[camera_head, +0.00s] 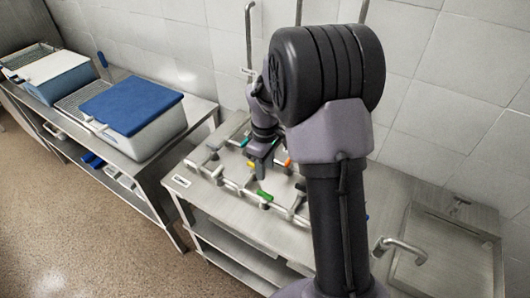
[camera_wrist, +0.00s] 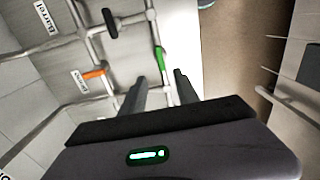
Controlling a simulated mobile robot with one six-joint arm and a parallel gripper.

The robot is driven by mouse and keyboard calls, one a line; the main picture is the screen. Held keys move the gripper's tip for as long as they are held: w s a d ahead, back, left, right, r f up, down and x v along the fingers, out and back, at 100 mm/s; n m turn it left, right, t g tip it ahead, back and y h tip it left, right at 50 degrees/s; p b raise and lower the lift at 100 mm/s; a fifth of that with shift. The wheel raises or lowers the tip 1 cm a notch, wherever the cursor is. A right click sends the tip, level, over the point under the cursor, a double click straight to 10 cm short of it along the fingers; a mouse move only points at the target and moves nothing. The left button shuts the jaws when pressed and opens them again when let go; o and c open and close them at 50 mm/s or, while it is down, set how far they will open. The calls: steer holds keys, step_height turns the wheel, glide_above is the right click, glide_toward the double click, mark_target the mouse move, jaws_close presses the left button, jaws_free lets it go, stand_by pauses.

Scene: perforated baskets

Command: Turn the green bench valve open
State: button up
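The green valve handle (camera_head: 264,195) sits on the pipework over the steel bench, just in front of my gripper (camera_head: 260,175). The handle shows between and just beyond the fingertips; I see no contact, and the gap in depth is unclear.
An orange handle (camera_wrist: 94,74) and a black handle (camera_wrist: 111,22) sit on neighbouring pipes, with a label reading "Barrel" (camera_wrist: 47,19). A blue-lidded basket (camera_head: 132,103) stands on the left table; a sink (camera_head: 440,255) is right.

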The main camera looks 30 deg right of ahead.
step_height(320, 180, up, 5)
steer(key=shift+p, duration=0.4)
steer(key=s+a+r+m+t+b, duration=0.3)
steer(key=s+a+r+m+b, duration=0.15)
steer(key=s+a+b, duration=0.4)
steer(key=s+a+f+m+t+y+b, duration=0.1)
steer(key=s+a+f+m+b, duration=0.1)
steer(key=s, duration=0.5)
steer(key=s+a+f+m+t+y+b, duration=0.1)
steer(key=s+a+f+m+b, duration=0.1)
steer(key=s, duration=0.5)
steer(key=a+m+b, duration=0.1)
steer(key=m+b, duration=0.1)
steer(key=shift+s+a+m+t, duration=0.15)
steer(key=shift+a+m+t, duration=0.15)
steer(key=shift+m+t, duration=0.1)
